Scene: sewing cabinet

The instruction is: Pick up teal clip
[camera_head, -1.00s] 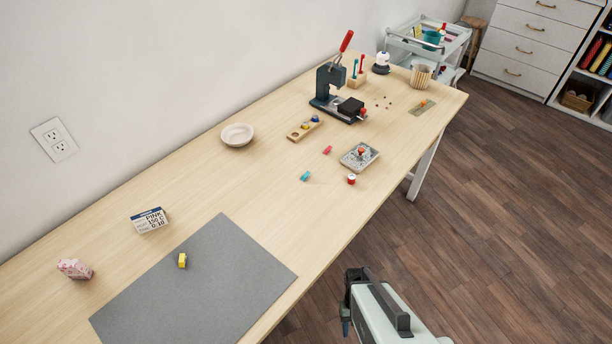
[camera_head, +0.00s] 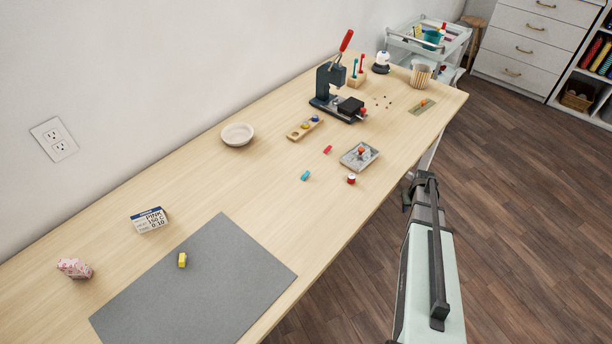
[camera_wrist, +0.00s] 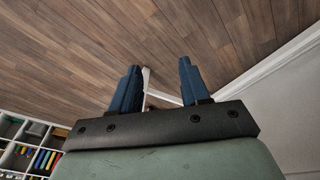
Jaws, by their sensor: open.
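The teal clip (camera_head: 305,176) lies on the wooden table (camera_head: 262,190) in the head view, left of a red-and-white spool (camera_head: 351,179) and below a red clip (camera_head: 327,150). My gripper (camera_wrist: 157,88) is open and empty in the wrist view, its two blue fingers apart above the wood floor. In the head view my arm reaches up at the right, beyond the table's front edge, and its end is near that edge, to the right of the clip. The clip is not in the wrist view.
A metal tray with a red-topped item (camera_head: 360,155) stands right of the clip. A dark press with a red lever (camera_head: 330,85), a wooden block (camera_head: 305,128) and a bowl (camera_head: 237,135) are farther back. A grey mat (camera_head: 205,285) lies nearer. The table around the clip is clear.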

